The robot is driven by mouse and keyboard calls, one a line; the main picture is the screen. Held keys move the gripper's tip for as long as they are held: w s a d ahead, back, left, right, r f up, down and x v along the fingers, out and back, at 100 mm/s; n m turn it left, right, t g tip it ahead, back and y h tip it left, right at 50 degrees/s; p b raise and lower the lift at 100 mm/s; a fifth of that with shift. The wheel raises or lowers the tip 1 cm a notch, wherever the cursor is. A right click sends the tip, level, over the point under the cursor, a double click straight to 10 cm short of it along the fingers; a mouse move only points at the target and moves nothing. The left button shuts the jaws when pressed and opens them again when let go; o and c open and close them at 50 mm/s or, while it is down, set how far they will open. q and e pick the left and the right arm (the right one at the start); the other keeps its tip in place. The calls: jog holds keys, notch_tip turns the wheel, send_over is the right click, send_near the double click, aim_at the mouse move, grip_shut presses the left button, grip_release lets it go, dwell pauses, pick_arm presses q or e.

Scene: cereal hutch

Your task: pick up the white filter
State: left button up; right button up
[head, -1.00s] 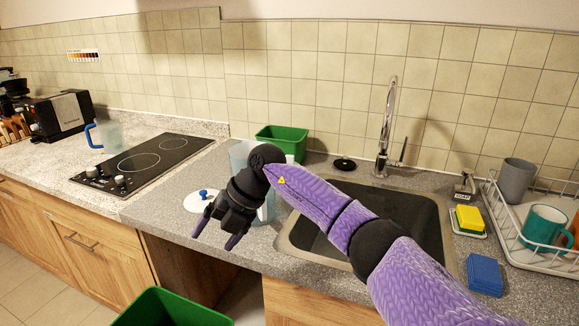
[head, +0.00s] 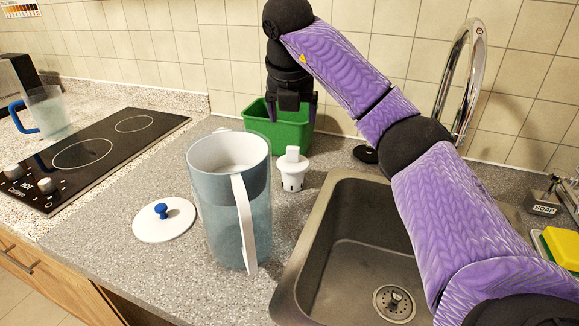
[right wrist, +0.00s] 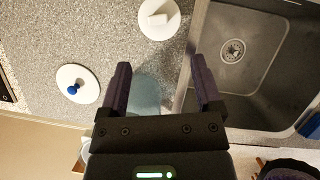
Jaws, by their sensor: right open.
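The white filter (head: 292,170) stands upright on the counter, right of the clear blue pitcher (head: 205,205) and in front of the green container. It has a round body and a square tab on top. It also shows at the top of the right wrist view (right wrist: 158,18), beyond my fingertips. My right gripper (head: 291,106) is open, empty and points down. In the head view it shows above the filter, in front of the green container. The pitcher shows partly between the fingers of my right gripper (right wrist: 162,78) in the right wrist view. My left gripper is not in view.
The white lid with a blue knob (head: 165,225) lies left of the pitcher. The green container (head: 265,127) stands by the wall. The sink (head: 340,255) and its faucet (head: 463,75) are to the right. A cooktop (head: 60,165) is at the left.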

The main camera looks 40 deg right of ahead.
aim_at(293, 147)
jog(key=b+x, duration=0.5)
jog(key=x, duration=0.4)
jog(key=shift+w+f, duration=0.15)
jog(key=shift+w+d+f, duration=0.1)
jog(key=shift+f, duration=0.2)
jog(key=shift+r, duration=0.1)
jog(key=shift+c, duration=0.4)
jog(key=c, duration=1)
grip_shut()
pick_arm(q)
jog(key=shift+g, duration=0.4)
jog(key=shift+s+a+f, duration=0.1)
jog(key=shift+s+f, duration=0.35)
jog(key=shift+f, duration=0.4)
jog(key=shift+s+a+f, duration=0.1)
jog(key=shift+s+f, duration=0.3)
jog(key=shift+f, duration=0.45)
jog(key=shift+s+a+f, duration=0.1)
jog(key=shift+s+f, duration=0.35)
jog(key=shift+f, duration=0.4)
